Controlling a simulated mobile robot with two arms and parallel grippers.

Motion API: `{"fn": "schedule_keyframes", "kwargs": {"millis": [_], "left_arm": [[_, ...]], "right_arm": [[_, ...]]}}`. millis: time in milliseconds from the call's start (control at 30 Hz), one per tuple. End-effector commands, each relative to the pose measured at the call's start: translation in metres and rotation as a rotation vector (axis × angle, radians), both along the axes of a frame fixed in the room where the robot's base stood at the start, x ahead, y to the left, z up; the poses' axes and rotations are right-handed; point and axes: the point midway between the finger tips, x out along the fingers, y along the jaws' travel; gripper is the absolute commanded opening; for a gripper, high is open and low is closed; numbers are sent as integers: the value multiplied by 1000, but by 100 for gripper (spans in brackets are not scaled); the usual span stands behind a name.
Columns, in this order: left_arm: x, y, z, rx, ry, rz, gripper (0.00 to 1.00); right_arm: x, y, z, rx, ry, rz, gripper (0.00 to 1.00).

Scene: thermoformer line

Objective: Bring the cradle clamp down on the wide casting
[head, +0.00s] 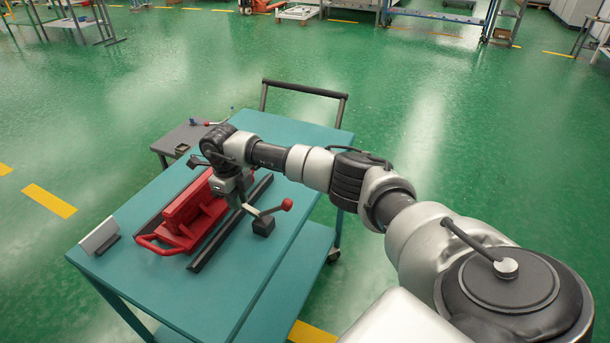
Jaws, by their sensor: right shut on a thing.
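The wide casting (178,222) is a red block with a looped handle at its near end. It lies between two dark rails on the teal cart top. The cradle clamp (272,210) shows as a metal lever with a red ball knob, above a black block, just right of the casting. My right gripper (240,198) is over the right side of the casting and is shut on the clamp, though its fingertips are small and partly hidden. Whether the clamp touches the casting cannot be told. My left gripper is not in view.
The teal cart (243,290) has a dark push handle (305,88) at its far end. A white angled plate (99,236) stands at its left corner. A grey side table (185,138) with small parts adjoins it behind. The green floor around is open.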

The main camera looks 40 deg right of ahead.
Motion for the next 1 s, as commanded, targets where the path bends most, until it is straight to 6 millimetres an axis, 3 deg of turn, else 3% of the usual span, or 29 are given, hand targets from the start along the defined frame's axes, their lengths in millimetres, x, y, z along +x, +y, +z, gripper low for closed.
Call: {"fn": "schedule_keyframes", "kwargs": {"millis": [100, 467, 700, 733, 800, 900, 1000], "left_arm": [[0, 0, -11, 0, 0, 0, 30], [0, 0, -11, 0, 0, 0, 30], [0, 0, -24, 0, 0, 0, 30], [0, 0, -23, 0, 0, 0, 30], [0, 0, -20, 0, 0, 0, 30], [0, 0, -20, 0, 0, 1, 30], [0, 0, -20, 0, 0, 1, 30]], "right_arm": [[4, 4, -9, 5, -4, 3, 0], [5, 5, -9, 5, -3, 3, 0], [7, 6, -22, 5, -2, 4, 0], [8, 6, -21, 5, -2, 4, 18], [7, 6, -19, 4, -2, 4, 29], [7, 5, -18, 2, 0, 3, 44], [7, 4, -18, 1, 0, 2, 47]]}}
